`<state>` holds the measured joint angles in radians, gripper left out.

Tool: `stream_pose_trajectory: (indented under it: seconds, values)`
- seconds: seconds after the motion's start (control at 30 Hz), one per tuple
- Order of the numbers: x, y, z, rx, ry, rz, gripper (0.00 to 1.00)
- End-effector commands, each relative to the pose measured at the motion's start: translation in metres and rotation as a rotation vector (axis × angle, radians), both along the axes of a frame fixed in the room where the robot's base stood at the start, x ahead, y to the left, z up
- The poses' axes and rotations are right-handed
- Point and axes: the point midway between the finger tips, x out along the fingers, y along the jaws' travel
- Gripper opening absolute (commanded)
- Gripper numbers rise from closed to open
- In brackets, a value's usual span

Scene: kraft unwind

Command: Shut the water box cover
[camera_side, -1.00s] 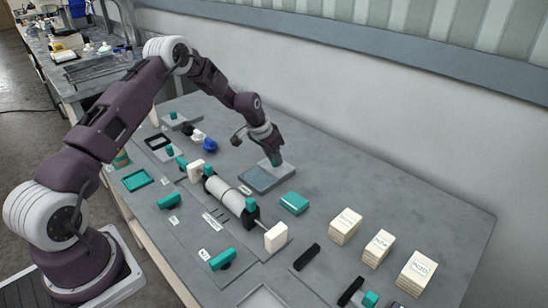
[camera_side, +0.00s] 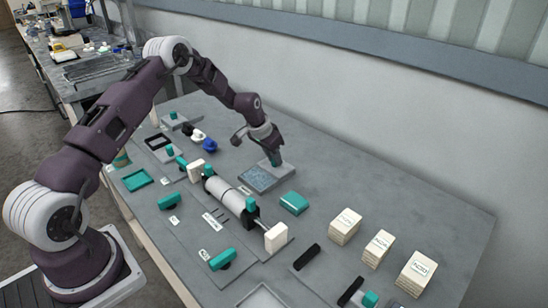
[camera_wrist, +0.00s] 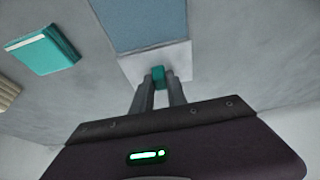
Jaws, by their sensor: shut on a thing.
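The water box (camera_side: 258,180) is a shallow grey tray at the back of the bench with a blue surface inside. The blue surface (camera_wrist: 145,22) also shows at the top of the wrist view. Its pale cover (camera_wrist: 133,69) lies at the far end of the blue area, which is largely uncovered. The cover carries a teal knob (camera_wrist: 158,75). My gripper (camera_side: 275,160) reaches down over the cover and is shut on this knob, one finger on each side in the wrist view. I cannot tell how the cover's underside meets the box.
A teal block (camera_side: 294,203) stands close to the right of the box; it also shows in the wrist view (camera_wrist: 42,51). A white roller (camera_side: 229,194) with teal-topped mounts lies in front. Labelled pale blocks (camera_side: 345,227) stand at right. The wall is behind.

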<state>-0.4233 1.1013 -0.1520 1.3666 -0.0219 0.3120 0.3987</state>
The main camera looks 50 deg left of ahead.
Motion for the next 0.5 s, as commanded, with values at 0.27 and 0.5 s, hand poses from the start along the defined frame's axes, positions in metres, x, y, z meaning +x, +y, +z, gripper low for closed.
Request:
stream_pose_trajectory:
  seconds: [0.27,0.5]
  values:
    - [-0.026,0.003,0.001,0.001,0.002,0.005,0.00]
    - [-0.073,0.002,0.001,0.003,0.000,0.003,0.00]
